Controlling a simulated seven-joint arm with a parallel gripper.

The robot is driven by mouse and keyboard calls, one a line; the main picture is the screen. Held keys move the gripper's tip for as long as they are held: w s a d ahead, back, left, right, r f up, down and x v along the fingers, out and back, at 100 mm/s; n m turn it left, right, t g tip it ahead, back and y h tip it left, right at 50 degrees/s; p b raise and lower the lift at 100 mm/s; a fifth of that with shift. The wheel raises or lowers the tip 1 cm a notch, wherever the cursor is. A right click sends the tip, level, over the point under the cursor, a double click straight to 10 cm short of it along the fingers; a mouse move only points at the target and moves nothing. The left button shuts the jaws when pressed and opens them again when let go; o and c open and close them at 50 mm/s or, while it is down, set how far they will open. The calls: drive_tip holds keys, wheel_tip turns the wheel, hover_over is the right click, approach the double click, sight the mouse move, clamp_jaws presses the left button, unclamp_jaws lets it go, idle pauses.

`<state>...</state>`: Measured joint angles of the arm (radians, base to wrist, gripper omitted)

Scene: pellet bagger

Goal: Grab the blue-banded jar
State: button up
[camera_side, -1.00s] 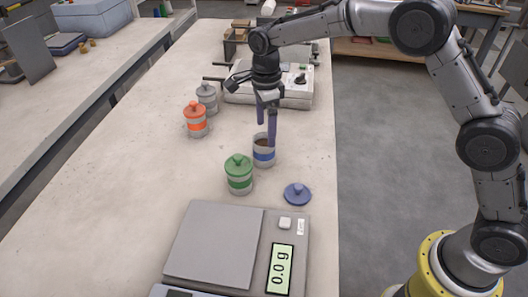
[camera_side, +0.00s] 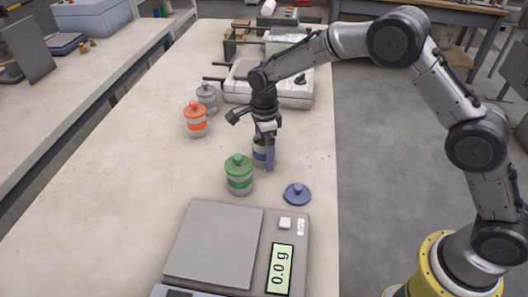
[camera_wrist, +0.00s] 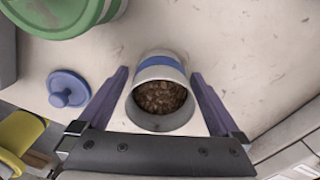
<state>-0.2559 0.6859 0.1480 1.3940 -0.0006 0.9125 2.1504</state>
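The blue-banded jar (camera_side: 257,158) stands upright and lidless on the bench, right of and behind the green-banded jar. In the wrist view the jar (camera_wrist: 161,63) shows its blue band and brown pellets inside. My gripper (camera_side: 264,166) is lowered over it, with one finger on each side. In the wrist view my gripper (camera_wrist: 159,74) is open, with narrow gaps between the fingers and the jar wall. In the side view the fingers and wrist hide part of the jar.
A lidded green-banded jar (camera_side: 239,175) stands close by at front left. A loose blue lid (camera_side: 297,194) lies at front right. Orange (camera_side: 196,120) and grey (camera_side: 207,97) jars stand at back left. A scale (camera_side: 214,243) reading 0.0 g is in front; a sealer-like machine (camera_side: 290,92) is behind.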

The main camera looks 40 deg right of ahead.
clamp_jaws()
drive_tip(key=shift+r, duration=0.15)
idle(0.4)
